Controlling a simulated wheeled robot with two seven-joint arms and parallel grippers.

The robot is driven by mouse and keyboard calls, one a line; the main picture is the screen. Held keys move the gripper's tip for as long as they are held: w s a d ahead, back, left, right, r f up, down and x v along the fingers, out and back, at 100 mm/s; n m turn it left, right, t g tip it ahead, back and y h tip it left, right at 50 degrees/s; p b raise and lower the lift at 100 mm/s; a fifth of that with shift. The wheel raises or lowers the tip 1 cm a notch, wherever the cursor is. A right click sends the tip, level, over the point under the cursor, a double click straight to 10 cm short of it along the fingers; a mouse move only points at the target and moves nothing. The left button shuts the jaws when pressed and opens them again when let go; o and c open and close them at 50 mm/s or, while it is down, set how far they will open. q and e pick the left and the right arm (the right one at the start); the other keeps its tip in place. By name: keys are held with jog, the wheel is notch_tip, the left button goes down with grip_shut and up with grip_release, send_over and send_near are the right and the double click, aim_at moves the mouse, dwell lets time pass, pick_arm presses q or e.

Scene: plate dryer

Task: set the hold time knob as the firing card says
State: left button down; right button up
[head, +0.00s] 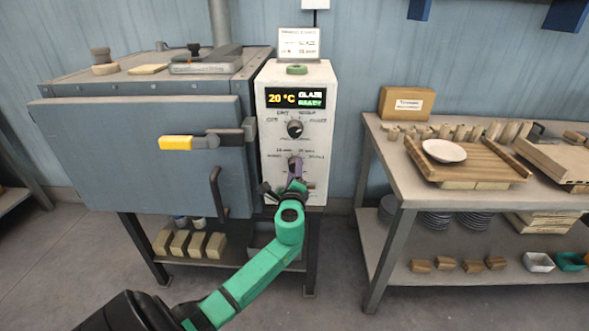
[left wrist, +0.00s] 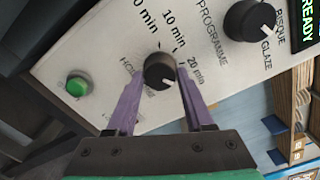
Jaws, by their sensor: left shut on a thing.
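The hold time knob (left wrist: 160,70) is a round black knob on the white control panel, with 10 min and 20 min printed beside it. The purple fingers of my left gripper (left wrist: 157,98) are on either side of the knob, shut on it. In the head view my left gripper (head: 296,183) reaches the lower dial of the control box and mostly hides the knob. The knob's exact setting is hard to read. The firing card (head: 299,43) stands on top of the control box (head: 318,115); its small print is unreadable here. My right gripper is out of view.
The programme knob (head: 295,129) sits above, under a display (head: 296,98) reading 20 °C, GLAZE, READY. A green button (left wrist: 77,85) is near the hold knob. The kiln door (head: 150,150) with its yellow-ended handle (head: 190,142) is left; a table (head: 385,160) stands right.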

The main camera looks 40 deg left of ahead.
pick_arm(q)
jog(key=shift+f+m, duration=0.1)
jog(key=shift+m, duration=0.4)
jog(key=shift+c, duration=1.4)
grip_release()
jog(key=v, duration=1.4)
jog(key=shift+s+d+b, duration=0.25)
jog(key=shift+b, duration=0.1)
